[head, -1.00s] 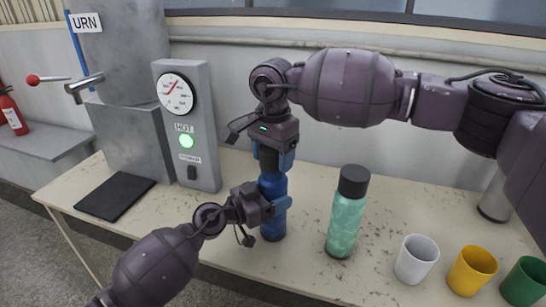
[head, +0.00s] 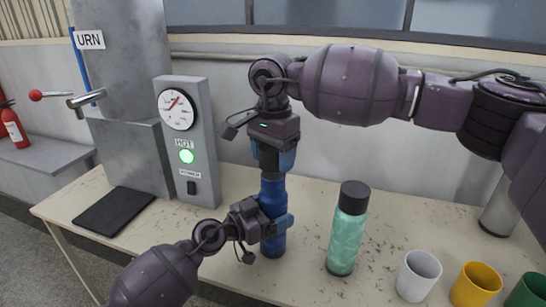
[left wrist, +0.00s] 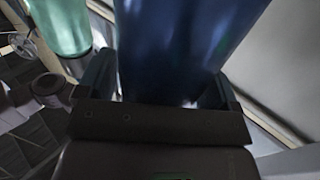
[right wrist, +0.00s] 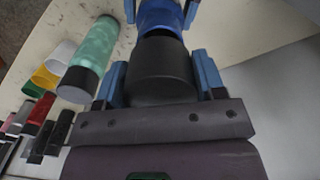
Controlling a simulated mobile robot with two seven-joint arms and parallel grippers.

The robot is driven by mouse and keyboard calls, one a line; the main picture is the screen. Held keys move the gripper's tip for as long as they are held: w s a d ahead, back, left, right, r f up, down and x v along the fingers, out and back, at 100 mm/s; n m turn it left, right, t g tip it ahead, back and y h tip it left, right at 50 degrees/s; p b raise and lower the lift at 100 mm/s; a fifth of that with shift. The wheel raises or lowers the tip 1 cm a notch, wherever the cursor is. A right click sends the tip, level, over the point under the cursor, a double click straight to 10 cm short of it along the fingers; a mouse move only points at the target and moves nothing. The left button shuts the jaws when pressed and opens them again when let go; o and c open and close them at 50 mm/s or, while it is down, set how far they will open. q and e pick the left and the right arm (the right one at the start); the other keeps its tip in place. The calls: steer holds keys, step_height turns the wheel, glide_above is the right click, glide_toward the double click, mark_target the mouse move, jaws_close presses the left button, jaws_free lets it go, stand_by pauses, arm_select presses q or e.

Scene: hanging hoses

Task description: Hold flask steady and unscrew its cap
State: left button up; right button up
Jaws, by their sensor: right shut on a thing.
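The blue flask (head: 272,192) stands upright on the table; its body also fills the left wrist view (left wrist: 175,50). My left gripper (head: 276,227) is shut around its lower body from the side. My right gripper (head: 272,160) points down from above, its blue fingers shut on the flask's black cap (right wrist: 162,72). The cap is in line with the flask's top, with a narrow dark band and blue rim beyond it in the right wrist view. I cannot tell whether the cap is still attached.
A teal flask with a black cap (head: 346,232) stands just right of the blue one. White (head: 418,275), yellow (head: 475,287) and green (head: 527,292) cups stand further right. The urn's gauge panel (head: 187,140) and a black mat (head: 115,210) are at left.

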arm_select(q)
steer(key=shift+o, duration=0.9)
steer(key=shift+s+a, duration=0.25)
steer(key=shift+a, duration=0.25)
arm_select(e)
steer(key=shift+r, duration=0.2)
arm_select(q)
steer(key=p+v, duration=0.1)
steer(key=v, duration=1)
arm_select(e)
steer(key=shift+s+r, duration=0.1)
steer(key=shift+r, duration=0.75)
